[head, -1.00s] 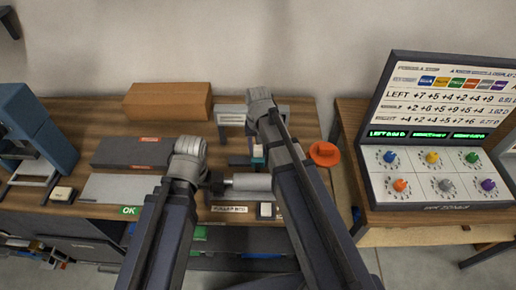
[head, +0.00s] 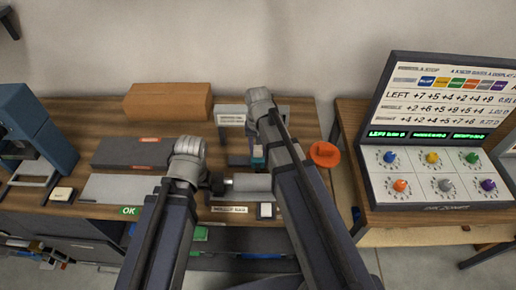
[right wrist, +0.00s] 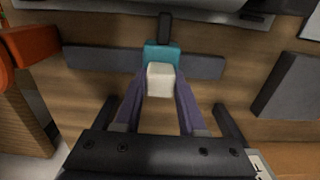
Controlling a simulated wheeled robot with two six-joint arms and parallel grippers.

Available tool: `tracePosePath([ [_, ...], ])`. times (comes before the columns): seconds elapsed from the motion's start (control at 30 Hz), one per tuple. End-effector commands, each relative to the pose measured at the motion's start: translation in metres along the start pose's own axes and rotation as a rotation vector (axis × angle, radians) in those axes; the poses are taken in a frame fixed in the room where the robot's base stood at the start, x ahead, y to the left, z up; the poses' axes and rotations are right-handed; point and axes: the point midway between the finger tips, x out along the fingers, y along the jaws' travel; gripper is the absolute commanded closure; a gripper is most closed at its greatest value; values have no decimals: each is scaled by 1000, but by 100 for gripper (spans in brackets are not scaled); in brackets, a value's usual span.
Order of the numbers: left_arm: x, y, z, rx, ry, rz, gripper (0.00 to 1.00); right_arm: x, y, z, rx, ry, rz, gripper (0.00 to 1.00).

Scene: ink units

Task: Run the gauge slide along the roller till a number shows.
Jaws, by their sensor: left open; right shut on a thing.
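The roller (head: 250,183) is a grey cylinder lying near the front edge of the bench, partly hidden by my right arm. The gauge slide is a small teal block with a white knob (right wrist: 160,80); its teal part also shows in the head view (head: 257,152). It sits on a dark grey rail (right wrist: 205,64), and its dark tip points at the roller (right wrist: 200,5). My right gripper (right wrist: 160,88) is shut on the white knob. My left gripper (head: 188,180) is open, left of the roller; its fingers are mostly hidden by the arm. I see no readable number on the slide.
An orange-brown box (head: 168,101) and a dark flat block (head: 130,152) lie on the bench to the left. A red-orange round part (head: 324,154) stands at the right bench edge. A console (head: 440,135) with coloured knobs and green displays stands on the right table.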

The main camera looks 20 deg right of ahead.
Motion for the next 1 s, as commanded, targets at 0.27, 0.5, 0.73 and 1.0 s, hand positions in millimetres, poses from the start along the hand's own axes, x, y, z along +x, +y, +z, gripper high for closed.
tracePosePath([
  [0.27, 0, 0, 0, 0, 0, 0, 50, 0, 0, 0, 0, 0, 0, 100],
  [0.5, 0, 0, 0, 0, 0, 0, 50, 0, 9, 0, 3, 0, 0, 100],
  [0.73, 0, 0, 0, 0, 0, 0, 50, 0, 72, 1, 8, 0, 1, 100],
  [1.0, 0, 0, 0, 0, 0, 0, 50, 0, 127, 0, 4, 0, 1, 100],
])
